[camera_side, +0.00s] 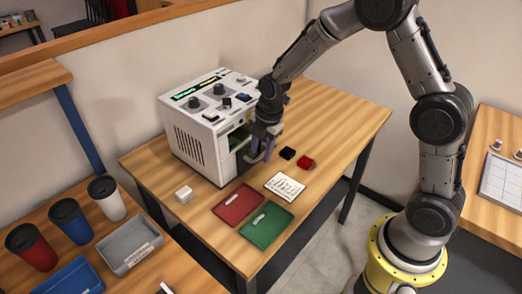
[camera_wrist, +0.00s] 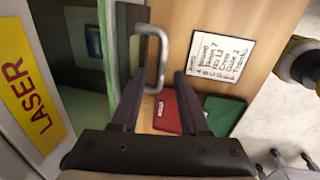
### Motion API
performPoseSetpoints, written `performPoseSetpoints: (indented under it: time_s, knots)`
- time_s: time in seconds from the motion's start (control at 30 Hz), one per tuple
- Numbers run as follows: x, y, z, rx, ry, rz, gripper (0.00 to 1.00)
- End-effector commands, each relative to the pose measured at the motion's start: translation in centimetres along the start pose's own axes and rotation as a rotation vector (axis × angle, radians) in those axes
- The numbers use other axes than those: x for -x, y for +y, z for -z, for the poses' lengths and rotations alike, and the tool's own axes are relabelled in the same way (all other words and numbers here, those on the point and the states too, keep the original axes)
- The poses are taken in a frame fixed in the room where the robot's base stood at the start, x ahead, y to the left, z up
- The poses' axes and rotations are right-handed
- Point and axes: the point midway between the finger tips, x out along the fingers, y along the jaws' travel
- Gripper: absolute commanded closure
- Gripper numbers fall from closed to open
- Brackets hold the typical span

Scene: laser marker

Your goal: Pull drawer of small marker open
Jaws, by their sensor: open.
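The small marker (camera_side: 195,115) is a white box with knobs and a green display on top, standing on the wooden table. Its front shows an opening with a greenish inside (camera_wrist: 75,50), beside a yellow LASER label (camera_wrist: 22,85) in the wrist view. A grey U-shaped handle (camera_wrist: 163,45) stands out from a dark front edge. My gripper (camera_side: 260,150) is at the marker's front. In the wrist view my gripper (camera_wrist: 160,80) is open, with the handle between its fingers in the picture; contact cannot be told. How far the drawer stands out is unclear, as my gripper partly hides it.
A red tray (camera_side: 232,214), a green tray (camera_side: 275,230) and a white written card (camera_side: 285,186) lie in front of the marker. Black (camera_side: 288,153) and red (camera_side: 306,162) blocks lie right of my gripper. A white block (camera_side: 183,194) sits at the table's left. Cups stand on the nearer table.

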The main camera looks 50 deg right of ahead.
Motion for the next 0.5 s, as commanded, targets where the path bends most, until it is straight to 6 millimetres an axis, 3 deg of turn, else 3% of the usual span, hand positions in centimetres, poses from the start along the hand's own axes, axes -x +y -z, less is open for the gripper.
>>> performPoseSetpoints:
  time_s: [0.27,0.5]
  knots:
    - [-0.16,-0.02,0.00,0.000,0.000,0.001,0.55]
    - [-0.13,-0.01,-0.01,0.000,0.000,0.001,0.97]
